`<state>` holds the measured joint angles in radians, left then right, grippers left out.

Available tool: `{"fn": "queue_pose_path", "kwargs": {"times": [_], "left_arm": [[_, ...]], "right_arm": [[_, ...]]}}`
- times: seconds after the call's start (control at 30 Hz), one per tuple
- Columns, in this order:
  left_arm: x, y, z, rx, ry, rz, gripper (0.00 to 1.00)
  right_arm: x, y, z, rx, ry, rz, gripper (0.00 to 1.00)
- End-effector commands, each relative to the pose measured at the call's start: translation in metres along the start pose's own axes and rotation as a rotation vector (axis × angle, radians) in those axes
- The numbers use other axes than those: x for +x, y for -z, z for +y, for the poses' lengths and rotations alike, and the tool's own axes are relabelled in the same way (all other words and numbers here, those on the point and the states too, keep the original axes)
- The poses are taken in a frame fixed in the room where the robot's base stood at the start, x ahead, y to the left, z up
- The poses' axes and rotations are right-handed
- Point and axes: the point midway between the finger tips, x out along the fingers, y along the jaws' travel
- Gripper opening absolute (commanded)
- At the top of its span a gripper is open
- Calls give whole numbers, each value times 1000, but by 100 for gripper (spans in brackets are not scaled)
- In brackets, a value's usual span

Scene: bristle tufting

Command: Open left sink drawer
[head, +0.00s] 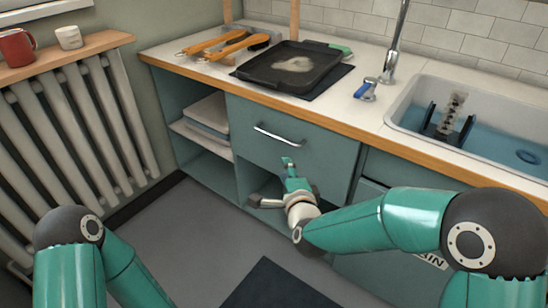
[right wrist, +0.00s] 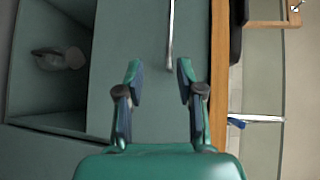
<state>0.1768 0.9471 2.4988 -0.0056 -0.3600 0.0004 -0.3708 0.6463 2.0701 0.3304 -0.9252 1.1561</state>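The drawer (head: 310,148) is a flat teal front under the wooden counter edge, left of the sink, and looks shut. Its silver bar handle (head: 279,135) runs along the upper part of the front. My right gripper (head: 288,163) is in front of the drawer, below the handle in the head view. In the right wrist view the right gripper (right wrist: 158,68) has its two fingers apart with nothing between them. There the handle (right wrist: 171,35) lies beyond the fingertips, and the drawer front (right wrist: 140,30) fills the middle. My left gripper is out of view; only its arm shows.
The sink (head: 410,112) holds a dark rack. Open shelves (head: 205,140) are left of the drawer. A radiator (head: 85,125) stands at left.

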Motion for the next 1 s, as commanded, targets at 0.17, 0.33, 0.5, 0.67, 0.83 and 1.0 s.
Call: {"fn": "queue_pose_path", "kwargs": {"times": [0.17, 0.33, 0.5, 0.67, 0.83, 1.0], "left_arm": [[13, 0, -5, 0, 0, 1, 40], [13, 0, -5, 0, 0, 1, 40], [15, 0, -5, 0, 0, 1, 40], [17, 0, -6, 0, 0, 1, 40], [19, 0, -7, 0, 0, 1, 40], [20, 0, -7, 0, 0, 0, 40]], "right_arm": [[6, -6, -9, 64, 55, 3, 37], [22, -5, -11, 67, 56, 4, 37], [51, -5, -11, 65, 54, 5, 37], [82, -5, -13, 65, 54, 4, 37], [113, -4, -14, 64, 53, 4, 37], [140, -4, -16, 65, 53, 4, 37]]}}
